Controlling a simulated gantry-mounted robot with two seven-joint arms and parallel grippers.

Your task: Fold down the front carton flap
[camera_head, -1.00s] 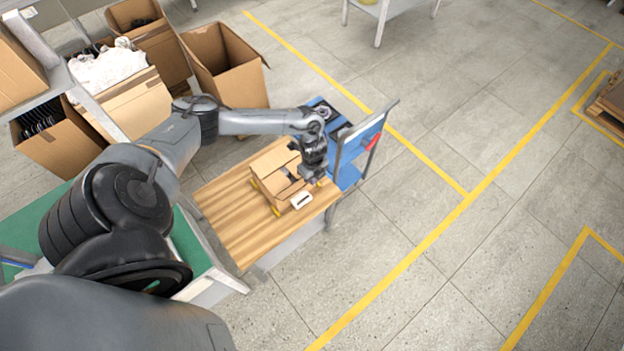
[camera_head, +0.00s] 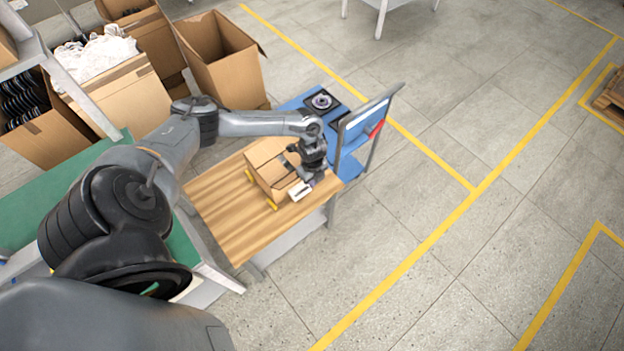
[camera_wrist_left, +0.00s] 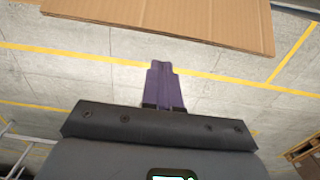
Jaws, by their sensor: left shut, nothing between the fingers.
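The brown carton (camera_head: 266,164) stands on the wooden bench top. A dark opening shows at its right side, partly hidden by my left arm. My left gripper (camera_head: 308,181) is at the carton's right front corner, pointing down. In the left wrist view its purple fingers (camera_wrist_left: 164,86) are together with nothing between them. A flat cardboard panel (camera_wrist_left: 170,20) crosses the top of that view, apart from the fingertips in the picture. I cannot tell for sure which flap it is. My right gripper is out of view.
The wooden bench top (camera_head: 225,215) is clear left of the carton. A small white piece (camera_head: 300,191) is near the gripper. A blue cart (camera_head: 347,168) with a round hub part (camera_head: 322,101) stands close behind.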

